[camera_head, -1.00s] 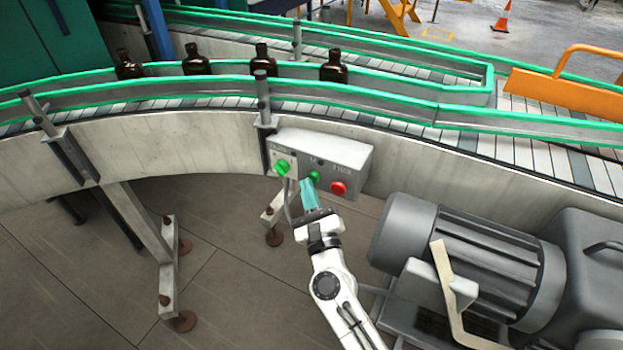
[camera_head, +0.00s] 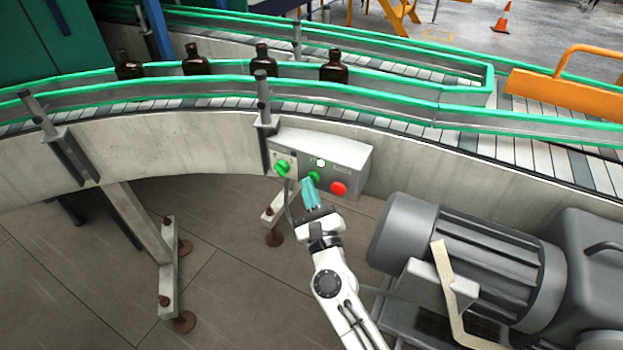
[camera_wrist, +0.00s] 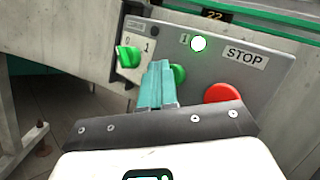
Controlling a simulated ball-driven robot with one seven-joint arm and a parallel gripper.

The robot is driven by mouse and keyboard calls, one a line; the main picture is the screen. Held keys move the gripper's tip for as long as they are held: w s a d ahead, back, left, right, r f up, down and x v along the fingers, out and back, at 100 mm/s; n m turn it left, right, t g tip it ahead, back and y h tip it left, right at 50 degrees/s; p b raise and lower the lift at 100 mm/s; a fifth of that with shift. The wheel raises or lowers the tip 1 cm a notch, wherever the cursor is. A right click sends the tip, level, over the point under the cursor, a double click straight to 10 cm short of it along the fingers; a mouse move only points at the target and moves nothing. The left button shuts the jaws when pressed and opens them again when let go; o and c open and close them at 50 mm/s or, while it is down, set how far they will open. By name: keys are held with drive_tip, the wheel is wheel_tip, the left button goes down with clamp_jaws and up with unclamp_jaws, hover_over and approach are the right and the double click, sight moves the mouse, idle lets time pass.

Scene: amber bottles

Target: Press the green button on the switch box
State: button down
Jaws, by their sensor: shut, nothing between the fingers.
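The switch box (camera_head: 352,158) is a grey box on the side of the conveyor. Its green button (camera_head: 314,176) sits between a green rotary knob (camera_head: 282,168) and a red stop button (camera_head: 339,188). A small lamp (camera_head: 320,162) above the green button glows white. My gripper (camera_head: 307,181) is shut and empty, with teal fingers pointing at the box. In the wrist view the fingertips (camera_wrist: 160,68) are right beside the green button (camera_wrist: 178,74) and overlap its left edge. I cannot tell whether they touch it. The lit lamp also shows there (camera_wrist: 198,43).
A large grey motor (camera_head: 470,260) stands on the floor right of my arm. The curved conveyor with green rails (camera_head: 385,98) runs above the box and carries several amber bottles (camera_head: 334,68). The floor at left is open around a metal support leg (camera_head: 150,240).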

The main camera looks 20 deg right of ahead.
drive_tip(key=shift+s+a, duration=0.55)
drive_tip(key=s+a+p, duration=0.1)
drive_tip(key=s+a, duration=0.2)
drive_tip(key=shift+s+a, duration=0.25)
idle(0.4)
idle(0.6)
